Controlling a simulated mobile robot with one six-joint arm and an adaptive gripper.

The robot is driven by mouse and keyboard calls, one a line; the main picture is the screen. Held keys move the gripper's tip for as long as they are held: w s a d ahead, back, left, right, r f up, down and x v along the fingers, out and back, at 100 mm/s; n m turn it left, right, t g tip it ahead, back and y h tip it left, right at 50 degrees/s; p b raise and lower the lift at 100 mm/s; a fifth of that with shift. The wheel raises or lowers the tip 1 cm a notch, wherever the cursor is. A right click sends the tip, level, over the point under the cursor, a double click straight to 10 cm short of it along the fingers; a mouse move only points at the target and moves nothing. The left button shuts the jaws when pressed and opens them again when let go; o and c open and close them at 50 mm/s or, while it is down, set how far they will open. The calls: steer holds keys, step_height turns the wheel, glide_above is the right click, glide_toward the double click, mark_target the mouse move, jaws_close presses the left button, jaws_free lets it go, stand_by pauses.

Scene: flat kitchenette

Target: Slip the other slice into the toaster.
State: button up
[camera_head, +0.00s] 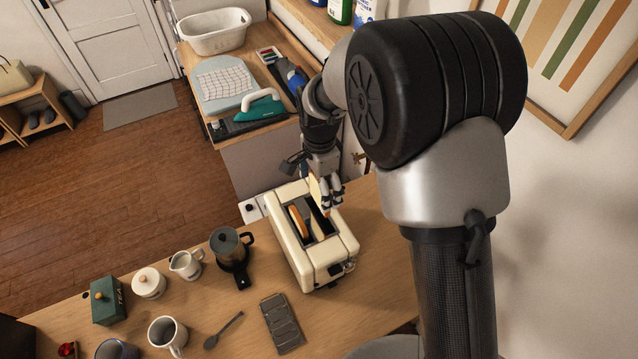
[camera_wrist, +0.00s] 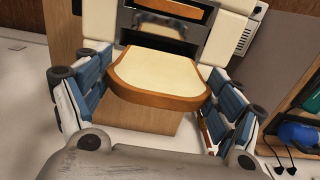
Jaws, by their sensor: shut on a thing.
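The cream toaster (camera_head: 286,238) stands on the wooden counter. One slice of bread (camera_head: 299,224) sits in its left slot; the right slot looks empty. My gripper (camera_head: 326,196) is above the far right part of the toaster, shut on another slice of bread (camera_head: 316,190). In the wrist view the held slice (camera_wrist: 158,75) lies between the two blue-padded fingers of my gripper (camera_wrist: 150,105), its crust edge towards the camera. The toaster (camera_wrist: 228,38) shows beyond it, with the first slice (camera_wrist: 178,10) in a slot. The held slice appears apart from the slot.
A moka pot (camera_head: 230,250), a creamer (camera_head: 186,264), a white sugar pot (camera_head: 148,283), a green tea tin (camera_head: 107,300) and a mug (camera_head: 167,334) stand left of the toaster. A dark tray-like item (camera_head: 281,324) and a spoon (camera_head: 224,331) lie in front. An iron (camera_head: 262,106) rests behind.

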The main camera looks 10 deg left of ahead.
mark_target(319, 204)
steer(key=shift+f+b, duration=2.6)
steer(key=shift+f, duration=1.3)
steer(key=o, duration=0.8)
steer(key=shift+o, duration=0.2)
steer(key=shift+r+p, duration=2.65)
steer(key=shift+r, duration=1.4)
